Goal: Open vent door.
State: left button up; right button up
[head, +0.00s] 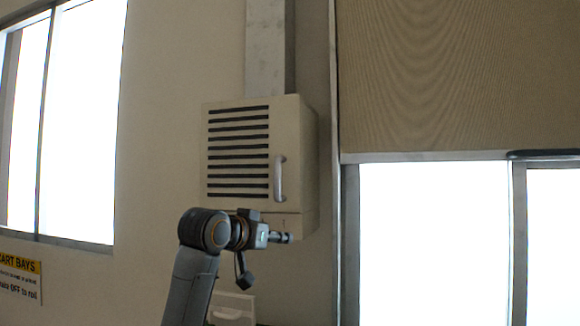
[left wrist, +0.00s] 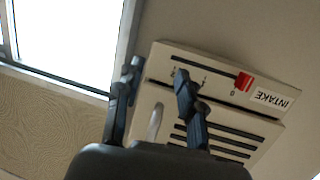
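The vent (head: 293,220) is a beige wall box with a slatted door (head: 222,150) on its front, and the door looks closed. A pale upright handle (head: 280,178) is at the door's right side. My left gripper (head: 284,238) is in front of the box's lower edge, below the handle. In the left wrist view, the gripper (left wrist: 157,75) has its two dark fingers spread, with the handle (left wrist: 154,122) showing between them; contact cannot be told. That view also shows a red slider (left wrist: 243,82) beside an INTAKE label (left wrist: 270,98). My right gripper is not in view.
A duct (head: 266,45) rises from the box. A metal post (head: 337,220) and bright windows (head: 430,240) with a brown panel (head: 460,75) above are to the right. A pale box (head: 232,306) is low behind my arm. A yellow-topped sign (head: 20,275) is at left.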

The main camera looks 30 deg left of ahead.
aim_at(275, 170)
pick_arm(q)
jog(key=s+a+r+t, duration=0.1)
jog(key=s+r, duration=0.4)
jog(key=r, duration=0.3)
jog(key=s+a+r+t, duration=0.1)
jog(key=s+r, duration=0.4)
jog(key=r, duration=0.2)
jog(key=w+p, duration=0.2)
jog(key=w, duration=0.2)
jog(key=w+p, duration=0.3)
jog(key=w, duration=0.1)
jog(key=w+p, duration=0.2)
jog(key=w, duration=0.3)
jog(key=shift+r, duration=0.25)
jog(key=shift+w+f+p, duration=0.2)
jog(key=shift+w+p, duration=0.3)
jog(key=shift+w, duration=0.2)
jog(key=shift+c, duration=0.4)
grip_shut()
